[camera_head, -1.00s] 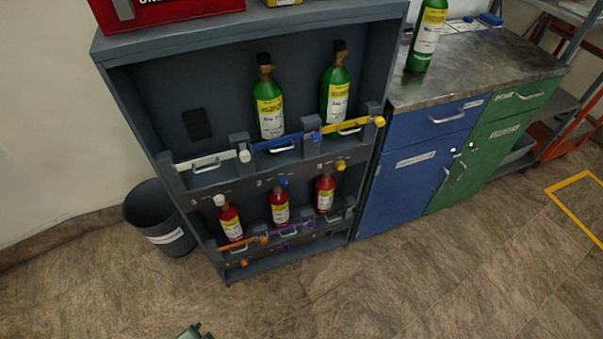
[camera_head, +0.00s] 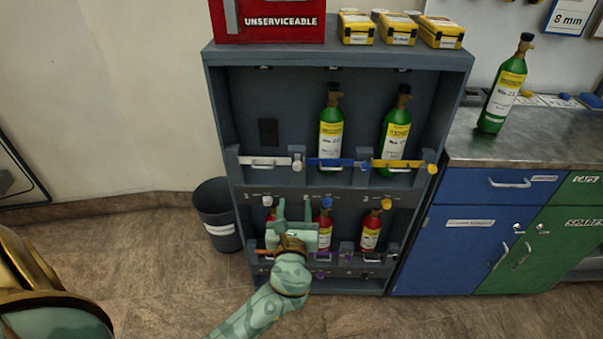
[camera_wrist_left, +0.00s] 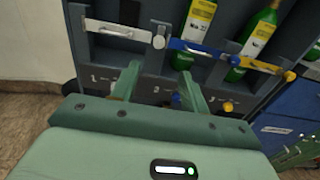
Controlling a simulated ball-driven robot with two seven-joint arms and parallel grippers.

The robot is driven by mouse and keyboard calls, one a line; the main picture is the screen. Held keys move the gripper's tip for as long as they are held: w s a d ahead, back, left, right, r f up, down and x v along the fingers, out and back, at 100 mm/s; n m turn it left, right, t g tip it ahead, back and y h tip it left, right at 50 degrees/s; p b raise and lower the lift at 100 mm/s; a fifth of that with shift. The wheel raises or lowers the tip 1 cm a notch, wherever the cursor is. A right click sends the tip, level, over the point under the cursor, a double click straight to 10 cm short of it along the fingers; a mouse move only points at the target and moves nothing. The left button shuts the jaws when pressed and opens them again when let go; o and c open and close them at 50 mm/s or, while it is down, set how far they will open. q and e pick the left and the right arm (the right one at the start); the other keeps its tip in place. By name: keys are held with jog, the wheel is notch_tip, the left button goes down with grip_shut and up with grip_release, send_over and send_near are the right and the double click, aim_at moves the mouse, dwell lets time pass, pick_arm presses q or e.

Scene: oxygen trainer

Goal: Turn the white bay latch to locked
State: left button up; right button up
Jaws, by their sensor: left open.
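A white bar (camera_head: 264,161) crosses the upper left bay of the grey rack, with a white knob (camera_head: 297,163) at its right end. In the left wrist view the bar (camera_wrist_left: 118,31) and knob (camera_wrist_left: 158,42) show ahead of the fingers. A second white knob (camera_head: 267,200) sits lower, near the label 1. My left gripper (camera_head: 294,207) is open and empty in front of the lower row, below the upper white knob. In the left wrist view its fingers (camera_wrist_left: 157,80) stand apart, pointing at the rack. My right gripper is not in view.
Blue (camera_head: 340,163) and yellow (camera_head: 403,165) bars cross the bays to the right, before green bottles (camera_head: 331,130). Red bottles (camera_head: 371,230) stand below, partly behind my gripper. A grey bin (camera_head: 216,215) stands left of the rack. A metal-topped counter (camera_head: 540,150) stands right.

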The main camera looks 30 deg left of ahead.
aim_at(297, 168)
pick_arm(q)
jog(key=b+x, duration=0.2)
jog(key=x, duration=1.1)
jog(key=shift+f+b, duration=0.2)
jog(key=shift+b, duration=0.15)
jog(key=shift+w+a+r, duration=0.1)
jog(key=shift+w+a, duration=0.15)
jog(key=shift+w, duration=0.15)
jog(key=c, duration=1)
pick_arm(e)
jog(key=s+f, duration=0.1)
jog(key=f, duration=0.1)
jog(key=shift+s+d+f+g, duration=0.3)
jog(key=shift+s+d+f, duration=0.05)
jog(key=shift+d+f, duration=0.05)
